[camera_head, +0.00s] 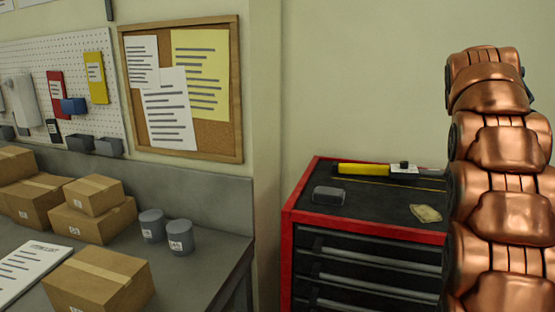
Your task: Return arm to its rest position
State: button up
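My copper-coloured arm stands upright at the right edge of the camera_head view, its jointed links stacked from the bottom of the picture to near the top. It hides the right part of the red and black tool cabinet (365,233) behind it. No gripper fingers show in this view, so what my gripper does or holds is hidden. No turret plate can be made out.
A grey workbench (205,280) at the left holds several cardboard boxes (99,280) and two grey canisters (180,237). On the cabinet top lie a dark grey block (329,196), a yellow tool (362,169) and a small yellowish card (425,214). A corkboard (215,137) hangs behind.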

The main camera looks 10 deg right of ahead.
jog(key=s+a+f+n+g+y, duration=0.1)
jog(key=s+a+f+n, duration=0.3)
jog(key=a, duration=0.7)
jog(key=s+a+f+n+y, duration=0.15)
jog(key=s+a+f, duration=0.4)
jog(key=a, duration=0.55)
jog(key=s+a+f+n+g, duration=0.1)
jog(key=s+a+f+n, duration=0.1)
jog(key=s+a+f, duration=0.4)
jog(key=s+a+f+n+g+y, duration=0.1)
jog(key=s+a+f+n, duration=0.2)
jog(key=s+a+f, duration=0.4)
jog(key=s+f, duration=0.1)
jog(key=s, duration=0.5)
jog(key=shift+s+n, duration=0.2)
jog(key=shift+n, duration=0.15)
jog(key=shift+f, duration=0.1)
